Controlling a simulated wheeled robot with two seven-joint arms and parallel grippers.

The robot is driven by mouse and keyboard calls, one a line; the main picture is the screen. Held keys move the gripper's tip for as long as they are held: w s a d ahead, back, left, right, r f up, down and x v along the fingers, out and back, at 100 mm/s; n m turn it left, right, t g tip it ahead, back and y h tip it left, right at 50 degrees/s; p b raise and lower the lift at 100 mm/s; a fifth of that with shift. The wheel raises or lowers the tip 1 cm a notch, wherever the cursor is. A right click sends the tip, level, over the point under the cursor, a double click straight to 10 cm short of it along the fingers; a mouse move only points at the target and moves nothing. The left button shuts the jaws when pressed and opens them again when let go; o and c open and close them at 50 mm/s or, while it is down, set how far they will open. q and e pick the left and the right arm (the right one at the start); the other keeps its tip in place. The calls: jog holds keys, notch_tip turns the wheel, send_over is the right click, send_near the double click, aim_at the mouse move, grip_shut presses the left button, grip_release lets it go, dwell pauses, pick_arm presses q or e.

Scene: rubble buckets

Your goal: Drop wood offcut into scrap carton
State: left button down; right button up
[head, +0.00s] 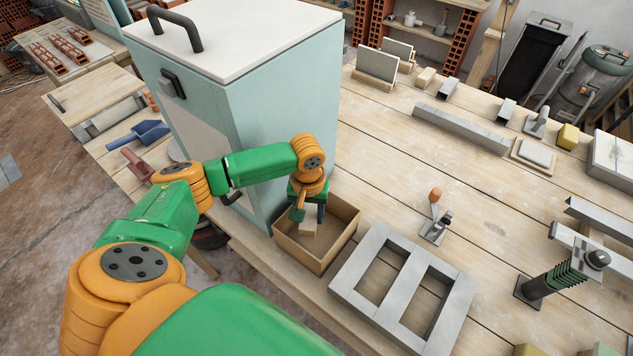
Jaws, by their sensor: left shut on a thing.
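The scrap carton (346,238) is an open brown box on the wooden bench, beside the pale green cabinet. My left gripper (308,213) points down over the carton's opening, its fingers reaching to about the rim or inside. It is shut on the wood offcut (308,228), a small pale block seen against the carton's inside. The gripper partly hides the offcut, and I cannot tell how far it is above the carton floor. My right gripper is not in view.
The pale green cabinet (270,125) stands tall close behind and left of the carton. A grey two-opening block frame (345,280) lies just right of it. A small orange-topped tool (436,220) stands behind that.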

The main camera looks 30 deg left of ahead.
pick_arm(q)
jog(key=shift+r, duration=0.1)
jog(key=shift+c, duration=1.3)
grip_release()
notch_tip(320, 180, up, 7)
jog(key=shift+r, duration=0.1)
